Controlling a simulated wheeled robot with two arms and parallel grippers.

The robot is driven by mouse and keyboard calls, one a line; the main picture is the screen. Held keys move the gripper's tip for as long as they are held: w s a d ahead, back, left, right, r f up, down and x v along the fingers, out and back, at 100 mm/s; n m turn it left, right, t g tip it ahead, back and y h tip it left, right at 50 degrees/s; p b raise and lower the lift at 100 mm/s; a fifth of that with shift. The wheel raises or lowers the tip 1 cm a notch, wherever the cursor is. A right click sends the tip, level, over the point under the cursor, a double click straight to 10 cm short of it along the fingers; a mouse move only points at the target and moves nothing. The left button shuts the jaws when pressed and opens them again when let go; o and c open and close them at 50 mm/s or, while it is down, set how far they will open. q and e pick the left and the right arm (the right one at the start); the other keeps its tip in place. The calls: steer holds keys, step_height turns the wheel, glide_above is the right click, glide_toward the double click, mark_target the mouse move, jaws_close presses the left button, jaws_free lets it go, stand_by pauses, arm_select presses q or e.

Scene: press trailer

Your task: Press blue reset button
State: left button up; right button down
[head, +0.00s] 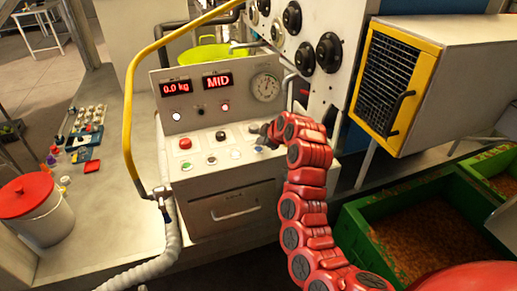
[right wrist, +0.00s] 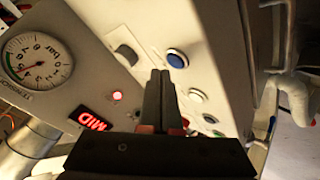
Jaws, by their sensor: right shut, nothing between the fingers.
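The blue button (right wrist: 177,58) has a pale ring and sits on the light control panel (head: 207,184) at the end of a row of round buttons. It shows clearly in the right wrist view, just beyond and right of my fingertips. In the head view, my gripper is close over that end of the row and makes the button hard to make out. My right gripper (head: 267,134) is shut and empty, its dark fingers (right wrist: 160,80) pointing at the panel. I cannot tell whether they touch it. My left gripper is out of view.
Close by are a grey knob (right wrist: 127,52), a white button (right wrist: 197,95) and a red button (head: 185,143). A yellow hose (head: 129,110) arches at the panel's left. A yellow-framed vent box (head: 388,82) and green bins (head: 386,237) stand at the right.

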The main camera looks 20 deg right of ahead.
mark_target(261, 150)
steer(key=shift+f, duration=0.1)
stand_by(0.7)
steer(key=shift+f+b, duration=0.35)
steer(key=shift+b, duration=0.45)
steer(key=shift+f+b, duration=0.4)
steer(key=shift+b, duration=0.2)
stand_by(0.4)
stand_by(0.3)
steer(key=shift+r, duration=0.8)
steer(key=shift+r, duration=2.55)
